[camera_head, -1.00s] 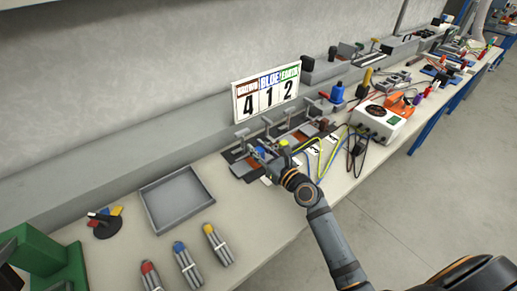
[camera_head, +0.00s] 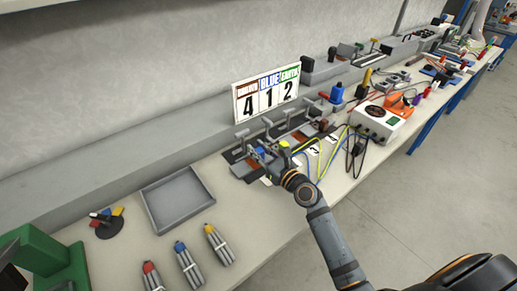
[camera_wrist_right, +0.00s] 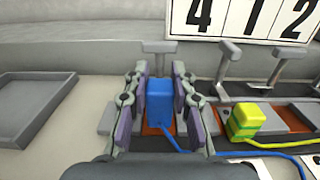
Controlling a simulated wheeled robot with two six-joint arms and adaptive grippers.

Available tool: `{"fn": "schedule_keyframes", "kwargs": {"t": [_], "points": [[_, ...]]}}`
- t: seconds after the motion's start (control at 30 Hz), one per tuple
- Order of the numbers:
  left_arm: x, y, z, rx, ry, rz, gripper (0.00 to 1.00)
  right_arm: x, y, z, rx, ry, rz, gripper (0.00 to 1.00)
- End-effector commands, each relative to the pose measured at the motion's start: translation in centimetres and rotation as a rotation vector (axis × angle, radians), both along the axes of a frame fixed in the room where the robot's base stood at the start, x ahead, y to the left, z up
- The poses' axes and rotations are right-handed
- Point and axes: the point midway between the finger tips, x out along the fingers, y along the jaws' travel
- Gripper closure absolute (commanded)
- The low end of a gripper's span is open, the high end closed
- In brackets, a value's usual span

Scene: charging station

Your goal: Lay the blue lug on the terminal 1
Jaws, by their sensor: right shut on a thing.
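My right gripper (camera_wrist_right: 158,108) is shut on the blue lug (camera_wrist_right: 160,100), a blue block with a blue cable. It holds the lug upright over the leftmost terminal (camera_wrist_right: 151,129), whose orange-brown plate shows beside the lug. I cannot tell whether the lug touches the plate. A grey T-shaped clamp handle (camera_wrist_right: 159,47) stands behind it. In the head view the right gripper (camera_head: 275,151) is at the left end of the terminal row, with the blue lug (camera_head: 260,149) partly hidden. My left gripper is not in view.
A yellow-green lug (camera_wrist_right: 243,121) sits at the neighbouring terminal on the right. The sign (camera_head: 265,96) reads brown 4, blue 1, earth 2. A grey tray (camera_head: 179,199) lies to the left. Cables and a white tester box (camera_head: 378,121) are on the right.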

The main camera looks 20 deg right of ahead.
Motion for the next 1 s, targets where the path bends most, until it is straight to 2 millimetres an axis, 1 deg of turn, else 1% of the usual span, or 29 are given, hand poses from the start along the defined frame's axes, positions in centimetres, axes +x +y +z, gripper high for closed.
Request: {"fn": "schedule_keyframes", "kwargs": {"t": [0.33, 0.57, 1.0], "points": [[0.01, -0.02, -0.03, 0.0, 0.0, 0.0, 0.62, 0.0, 0.0, -0.04, 0.0, 0.0, 0.0, 0.99], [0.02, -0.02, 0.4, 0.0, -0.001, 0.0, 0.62, 0.0, 0.0, 0.03, 0.001, 0.001, 0.0, 0.99], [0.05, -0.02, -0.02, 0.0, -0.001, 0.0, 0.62, 0.0, 0.0, -0.47, 0.0, 0.001, 0.0, 0.99]]}}
